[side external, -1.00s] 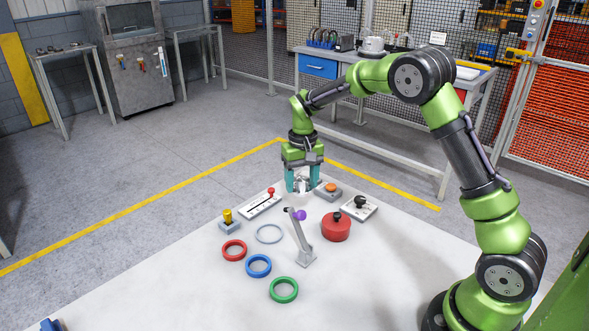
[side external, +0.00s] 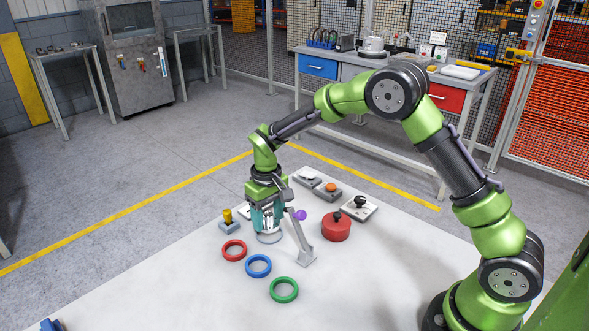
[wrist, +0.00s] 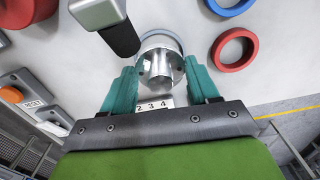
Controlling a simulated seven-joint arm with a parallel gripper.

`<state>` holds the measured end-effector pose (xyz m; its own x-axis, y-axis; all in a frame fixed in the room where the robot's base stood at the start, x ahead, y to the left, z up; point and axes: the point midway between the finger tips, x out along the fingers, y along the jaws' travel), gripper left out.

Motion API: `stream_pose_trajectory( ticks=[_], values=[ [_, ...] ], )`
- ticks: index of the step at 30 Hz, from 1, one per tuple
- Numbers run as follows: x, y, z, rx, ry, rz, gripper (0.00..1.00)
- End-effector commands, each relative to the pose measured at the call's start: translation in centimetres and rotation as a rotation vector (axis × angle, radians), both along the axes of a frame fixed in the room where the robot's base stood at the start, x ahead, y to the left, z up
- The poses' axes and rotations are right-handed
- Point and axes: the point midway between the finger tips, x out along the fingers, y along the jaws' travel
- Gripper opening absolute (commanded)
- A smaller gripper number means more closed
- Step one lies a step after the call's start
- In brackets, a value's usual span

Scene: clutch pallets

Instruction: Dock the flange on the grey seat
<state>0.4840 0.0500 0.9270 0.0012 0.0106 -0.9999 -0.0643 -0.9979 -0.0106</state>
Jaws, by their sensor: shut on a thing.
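The flange (wrist: 160,68) is a shiny metal piece with a round plate and a short hub, between my teal fingers in the wrist view. My gripper (side external: 267,219) is shut on it; it also shows in the wrist view (wrist: 160,78). The grey seat (side external: 269,239) is a thin ring on the white table, directly under my gripper in the side view. Its rim (wrist: 160,37) shows just beyond the flange in the wrist view. The flange is low over the seat; whether it touches it or sits level I cannot tell.
A grey lever (side external: 303,242) with a purple knob (side external: 299,215) stands close on the right of my gripper. Red (side external: 234,250), blue (side external: 258,266) and green (side external: 284,290) rings lie in front. A red drum (side external: 336,227) stands to the right, a yellow-knobbed block (side external: 228,222) to the left.

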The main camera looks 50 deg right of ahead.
Motion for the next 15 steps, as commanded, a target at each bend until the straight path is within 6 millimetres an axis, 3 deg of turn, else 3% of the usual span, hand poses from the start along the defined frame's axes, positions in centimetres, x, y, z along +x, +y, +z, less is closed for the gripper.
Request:
stream_pose_trajectory(
  ticks=[6,15],
  values=[
    [0.0,0.0,-1.6,0.001,-0.001,0.0,0.17],
    [0.0,0.0,-2.0,0.001,-0.001,-0.001,0.17]
  ],
)
